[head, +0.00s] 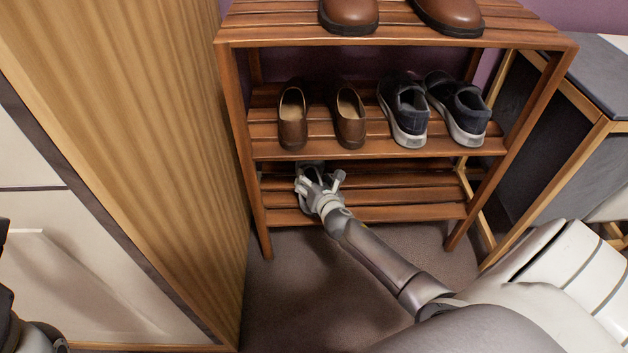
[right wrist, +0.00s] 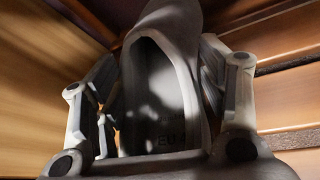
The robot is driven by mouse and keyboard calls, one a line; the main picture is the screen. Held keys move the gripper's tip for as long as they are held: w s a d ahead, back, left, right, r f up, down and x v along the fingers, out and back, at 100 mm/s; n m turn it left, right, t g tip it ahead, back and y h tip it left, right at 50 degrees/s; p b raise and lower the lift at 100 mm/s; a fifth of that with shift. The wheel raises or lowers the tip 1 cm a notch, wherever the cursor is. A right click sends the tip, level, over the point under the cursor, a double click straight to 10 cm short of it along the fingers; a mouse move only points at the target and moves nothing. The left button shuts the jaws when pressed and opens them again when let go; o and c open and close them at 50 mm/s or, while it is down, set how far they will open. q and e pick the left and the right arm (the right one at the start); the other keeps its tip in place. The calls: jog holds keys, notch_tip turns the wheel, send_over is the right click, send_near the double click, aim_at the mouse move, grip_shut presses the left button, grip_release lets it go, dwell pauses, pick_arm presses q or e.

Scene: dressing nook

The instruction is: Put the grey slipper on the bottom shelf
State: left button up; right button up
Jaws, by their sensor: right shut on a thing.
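The grey slipper (right wrist: 165,85) fills the middle of the right wrist view, its opening facing the camera and its toe pointing away. My right gripper (right wrist: 165,105) has one finger on each side of it and is shut on it. In the head view my right gripper (head: 320,183) reaches in at the left part of the wooden rack's bottom shelf (head: 410,195), below the middle shelf. There the slipper is mostly hidden by the gripper and the shelf above. I cannot tell whether its sole touches the slats. My left gripper is not in view.
The middle shelf (head: 320,147) holds a pair of brown shoes (head: 292,132) and dark sneakers (head: 406,115). Brown shoes (head: 348,14) stand on top. A wooden cabinet side (head: 150,130) is close at left; a grey desk (head: 590,75) stands at right. The bottom shelf's right part is bare.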

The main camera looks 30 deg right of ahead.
jog(key=o, duration=1.1)
